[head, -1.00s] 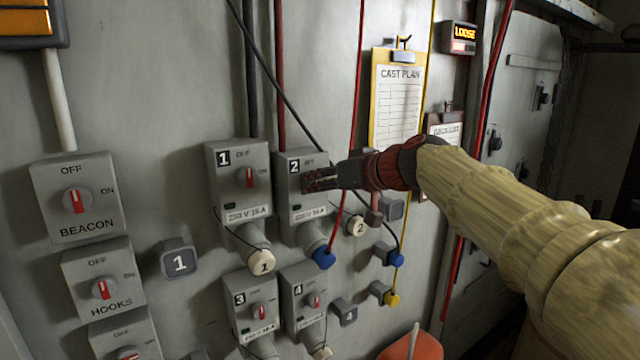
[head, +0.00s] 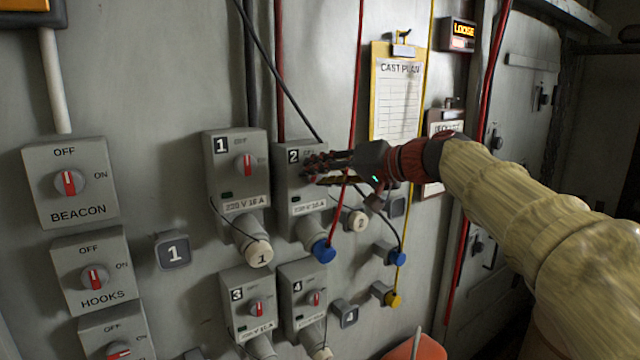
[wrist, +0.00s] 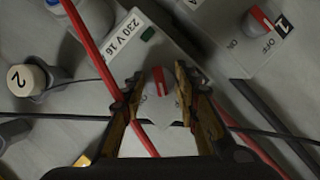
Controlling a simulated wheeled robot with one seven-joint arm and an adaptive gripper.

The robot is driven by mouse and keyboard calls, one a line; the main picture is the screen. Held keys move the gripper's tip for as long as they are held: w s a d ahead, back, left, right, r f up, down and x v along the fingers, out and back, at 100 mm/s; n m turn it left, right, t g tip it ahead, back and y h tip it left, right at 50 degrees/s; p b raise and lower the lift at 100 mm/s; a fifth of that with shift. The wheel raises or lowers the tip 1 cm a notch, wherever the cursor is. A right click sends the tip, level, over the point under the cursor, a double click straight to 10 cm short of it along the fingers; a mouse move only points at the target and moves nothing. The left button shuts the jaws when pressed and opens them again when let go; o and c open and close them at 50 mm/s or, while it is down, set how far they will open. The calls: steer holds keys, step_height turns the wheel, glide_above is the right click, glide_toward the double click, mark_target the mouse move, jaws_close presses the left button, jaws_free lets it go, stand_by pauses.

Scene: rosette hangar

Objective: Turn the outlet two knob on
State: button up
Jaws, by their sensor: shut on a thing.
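The outlet two box (head: 284,185) is grey, marked 2, and stands right of outlet one on the wall. It also shows in the wrist view (wrist: 188,62), with a 230 V 16 label and a dark green window. Its round knob (wrist: 158,88) has a red pointer. My gripper (head: 312,165) hides this knob in the head view. In the wrist view my gripper's fingers (wrist: 158,92) stand on both sides of the knob, shut on it. The pointer's exact setting against OFF and ON is hard to read.
Outlet one (head: 236,190) is close on the left; outlets three (head: 240,295) and four (head: 296,290) are below. A red cable (wrist: 92,45) crosses beside my left finger in the wrist view. Beacon (head: 70,185) and hooks (head: 90,275) switches are farther left. A clipboard (head: 397,110) hangs right.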

steer(key=m+y+b, duration=0.1)
steer(key=m+b, duration=0.1)
steer(key=m, duration=0.1)
steer(key=m+y+b, duration=0.1)
steer(key=m+b, duration=0.1)
steer(key=m, duration=0.1)
steer(key=m+t+y+b, duration=0.1)
steer(key=m+y+b, duration=0.1)
steer(key=m, duration=0.1)
steer(key=shift+w+d+f, duration=0.1)
steer(key=shift+f, duration=0.2)
steer(key=shift+m, duration=0.3)
stand_by(0.3)
steer(key=o, duration=1.1)
steer(key=shift+o, duration=0.2)
steer(key=v, duration=1.2)
steer(key=shift+f, duration=0.1)
